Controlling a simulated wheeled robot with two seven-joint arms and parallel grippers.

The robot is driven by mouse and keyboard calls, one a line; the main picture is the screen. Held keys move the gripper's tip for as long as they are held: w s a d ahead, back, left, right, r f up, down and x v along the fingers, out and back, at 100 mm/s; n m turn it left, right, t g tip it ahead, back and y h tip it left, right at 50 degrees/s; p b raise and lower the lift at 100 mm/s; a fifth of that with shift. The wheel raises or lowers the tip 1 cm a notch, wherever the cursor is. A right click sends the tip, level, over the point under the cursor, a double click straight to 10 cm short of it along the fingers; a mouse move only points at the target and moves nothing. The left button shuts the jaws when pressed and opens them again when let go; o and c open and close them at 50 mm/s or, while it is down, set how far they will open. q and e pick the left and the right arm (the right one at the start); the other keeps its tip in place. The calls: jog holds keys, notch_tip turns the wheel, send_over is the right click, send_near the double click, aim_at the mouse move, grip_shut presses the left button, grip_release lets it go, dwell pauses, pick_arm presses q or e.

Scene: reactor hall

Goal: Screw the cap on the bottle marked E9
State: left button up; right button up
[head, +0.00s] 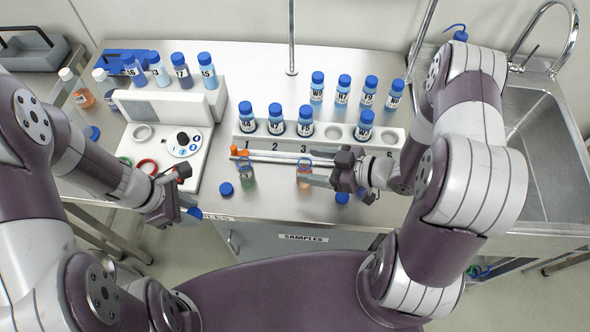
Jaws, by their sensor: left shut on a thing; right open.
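My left gripper (186,207) is shut on a small blue thing, apparently a cap (194,213), near the table's front edge. An uncapped bottle with greenish contents (246,174) stands in front of the rack; its label is too small to read surely. A second uncapped bottle with orange contents (304,184) stands to its right. I cannot tell which bottle is E9. A loose blue cap (226,188) lies left of the green bottle, and another (342,198) lies below my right gripper.
A numbered white rack (348,142) holds several blue-capped bottles, with empty holes. More capped bottles stand behind it and on a white device (165,105) at left. A sink (535,130) is at right. Orange-ended rods lie before the rack. Bare tabletop lies between the two open bottles.

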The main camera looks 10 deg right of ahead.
jog(key=p+x, duration=0.1)
jog(key=x, duration=0.4)
jog(key=shift+w+f, duration=0.1)
jog(key=shift+w, duration=0.2)
jog(key=shift+d, duration=0.1)
jog(key=shift+s, duration=0.1)
jog(key=c, duration=1.1)
jog(key=shift+r, duration=5)
